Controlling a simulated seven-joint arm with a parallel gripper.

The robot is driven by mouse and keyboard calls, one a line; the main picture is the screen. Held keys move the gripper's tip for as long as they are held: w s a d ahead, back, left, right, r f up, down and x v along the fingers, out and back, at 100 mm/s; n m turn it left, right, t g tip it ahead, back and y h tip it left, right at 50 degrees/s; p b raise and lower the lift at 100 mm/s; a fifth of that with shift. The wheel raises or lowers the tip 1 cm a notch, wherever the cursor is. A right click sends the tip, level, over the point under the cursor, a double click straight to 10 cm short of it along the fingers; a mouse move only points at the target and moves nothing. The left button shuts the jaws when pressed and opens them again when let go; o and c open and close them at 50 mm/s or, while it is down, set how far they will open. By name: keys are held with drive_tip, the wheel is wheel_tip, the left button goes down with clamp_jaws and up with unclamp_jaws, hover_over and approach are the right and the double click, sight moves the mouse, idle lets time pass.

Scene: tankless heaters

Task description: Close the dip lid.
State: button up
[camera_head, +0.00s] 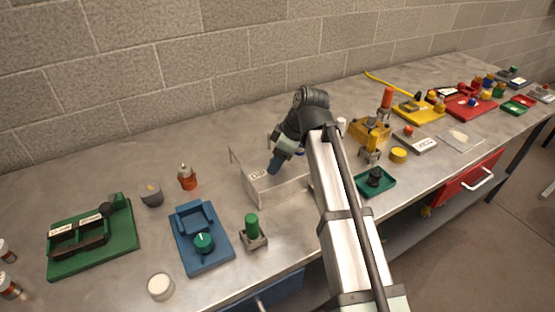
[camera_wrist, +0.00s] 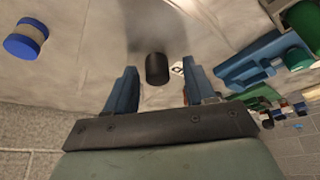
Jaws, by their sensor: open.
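A clear, open-topped box (camera_head: 280,189) with a small label on its front left stands near the middle of the bench. I take it for the dip container. A thin clear panel stands up at its back left, possibly the lid. In the wrist view my gripper (camera_wrist: 161,88) is open. A dark cylinder (camera_wrist: 157,68) shows between the fingers, apart from both. I cannot tell what it belongs to. My arm hides the box's right side.
A green-topped part (camera_head: 253,232) stands in front. A green tray (camera_head: 375,182) lies to the right. The brick wall (camera_head: 150,80) closes the back.

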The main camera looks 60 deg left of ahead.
drive_tip(key=v, duration=1.3)
drive_tip(key=shift+r, duration=0.25)
drive_tip(key=shift+w+d, duration=0.1)
drive_tip(key=shift+d, duration=0.05)
